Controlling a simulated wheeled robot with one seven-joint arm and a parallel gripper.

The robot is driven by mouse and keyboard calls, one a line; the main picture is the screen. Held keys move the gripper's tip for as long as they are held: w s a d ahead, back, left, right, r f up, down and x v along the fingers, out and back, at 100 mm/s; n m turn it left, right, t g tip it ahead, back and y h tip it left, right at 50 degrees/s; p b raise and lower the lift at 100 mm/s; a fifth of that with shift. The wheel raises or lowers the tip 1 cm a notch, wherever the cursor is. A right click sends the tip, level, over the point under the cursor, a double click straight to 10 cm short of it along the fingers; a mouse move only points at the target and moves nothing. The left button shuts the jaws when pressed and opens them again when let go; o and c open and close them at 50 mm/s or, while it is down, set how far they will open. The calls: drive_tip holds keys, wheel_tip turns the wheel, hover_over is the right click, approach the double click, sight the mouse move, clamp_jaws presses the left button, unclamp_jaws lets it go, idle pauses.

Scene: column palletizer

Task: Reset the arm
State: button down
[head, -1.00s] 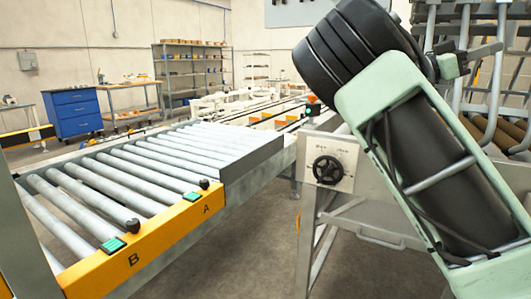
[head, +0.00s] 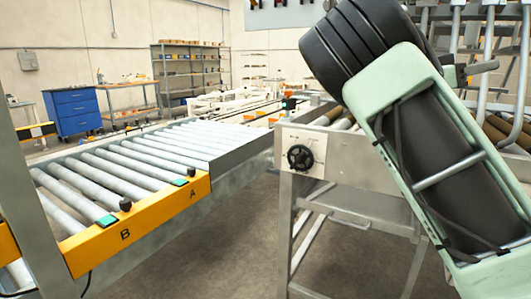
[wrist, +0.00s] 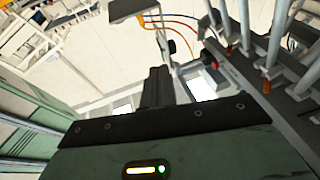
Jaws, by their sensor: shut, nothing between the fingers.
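My arm fills the right side of the head view, with its pale green and black links raised and tilted. My gripper lies outside the head view. In the wrist view my gripper (wrist: 156,88) shows as dark fingers close together beyond a black plate and green housing. It is shut and empty. Nothing is seen touching the fingers.
A roller conveyor (head: 150,163) with an orange side panel (head: 150,222) marked A and B lies at left. Shelving (head: 190,75) and a blue cabinet (head: 76,110) stand behind. Floor between is clear.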

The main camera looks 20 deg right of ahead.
drive_tip(key=w+a+f+n+t+y+b, duration=0.1)
drive_tip(key=a+f+n+t+y, duration=0.2)
drive_tip(key=f, duration=0.6)
drive_tip(key=a+f+n+t+y+b, duration=0.15)
drive_tip(key=f+n, duration=0.25)
drive_tip(key=f, duration=0.5)
drive_tip(key=w+a+f+n+t+y+b, duration=0.1)
drive_tip(key=a+f+n+t+y, duration=0.2)
drive_tip(key=f, duration=0.5)
drive_tip(key=s+a+f+n+t+y+b, duration=0.1)
drive_tip(key=a+f+n+y, duration=0.1)
drive_tip(key=a+f+n, duration=0.6)
drive_tip(key=s+a+f+n+t+y+b, duration=0.1)
drive_tip(key=s+a+f+n+t+y, duration=0.2)
drive_tip(key=a, duration=0.9)
drive_tip(key=s+a+f+n+y+b, duration=0.25)
drive_tip(key=s+a+n, duration=0.35)
drive_tip(key=a, duration=0.5)
drive_tip(key=s+a+f+n+y+b, duration=0.25)
drive_tip(key=s+a+n, duration=0.25)
drive_tip(key=s+a, duration=0.45)
wheel_tip(320, 180, up, 23)
drive_tip(key=a+p, duration=0.1)
drive_tip(key=p, duration=2.2)
drive_tip(key=shift+w+f+y+p, duration=0.2)
drive_tip(key=shift+y+p, duration=0.2)
drive_tip(key=shift+y, duration=0.05)
drive_tip(key=shift+t, duration=0.25)
